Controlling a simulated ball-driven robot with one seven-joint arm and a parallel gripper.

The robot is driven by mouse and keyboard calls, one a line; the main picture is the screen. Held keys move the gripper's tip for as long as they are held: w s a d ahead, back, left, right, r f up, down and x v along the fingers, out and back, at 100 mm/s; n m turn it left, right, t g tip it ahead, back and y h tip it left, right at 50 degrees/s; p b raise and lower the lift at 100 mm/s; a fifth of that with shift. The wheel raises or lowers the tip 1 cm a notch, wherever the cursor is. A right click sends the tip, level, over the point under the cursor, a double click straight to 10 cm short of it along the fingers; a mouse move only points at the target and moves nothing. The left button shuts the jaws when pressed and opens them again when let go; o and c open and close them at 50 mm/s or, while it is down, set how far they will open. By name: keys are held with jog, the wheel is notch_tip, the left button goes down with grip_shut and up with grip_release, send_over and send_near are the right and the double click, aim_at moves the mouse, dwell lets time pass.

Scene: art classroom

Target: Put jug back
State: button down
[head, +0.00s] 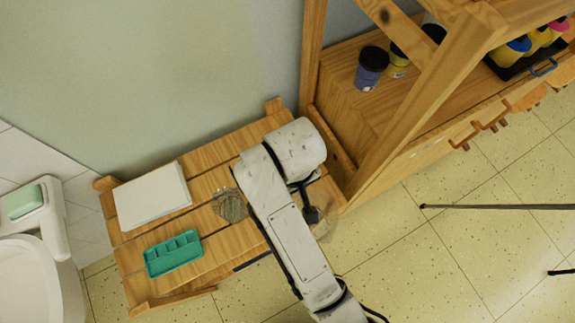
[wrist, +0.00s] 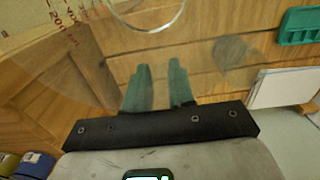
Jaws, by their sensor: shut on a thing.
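A clear see-through jug (wrist: 95,50) with red markings fills much of the wrist view, its round rim at the top. My gripper (wrist: 158,85) is shut on the jug, its two greenish fingers seen against the clear wall; which part they grip is hard to tell. In the head view, part of the jug (head: 327,224) shows to the right of my arm, by the right end of the wooden bench (head: 208,160). My gripper (head: 312,214) is mostly hidden there by the arm.
On the bench are a white paper stack (head: 152,195), a green compartment tray (head: 173,254) and a greyish round clear vessel (head: 230,205). A wooden shelf unit (head: 385,150) with paint jars (head: 371,68) stands at right. A white basin (head: 30,285) is at left.

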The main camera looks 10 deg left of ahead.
jog(key=shift+w+a+f+b, duration=0.8)
jog(key=shift+w+f+b, duration=0.95)
jog(key=shift+w+f, duration=0.4)
jog(key=shift+w+a+f+b, duration=0.85)
jog(key=shift+w+f+b, duration=0.9)
jog(key=shift+w+f, duration=0.4)
jog(key=shift+w+a+f+b, duration=0.8)
jog(key=shift+w+f+b, duration=0.95)
jog(key=shift+w+f, duration=0.4)
jog(key=shift+f, duration=0.15)
jog(key=c, duration=1)
grip_release()
jog(key=shift+o, duration=0.2)
notch_tip(320, 180, up, 12)
jog(key=p, duration=0.2)
jog(key=shift+r, duration=0.2)
jog(key=shift+s+f, duration=0.1)
jog(key=shift+s, duration=0.05)
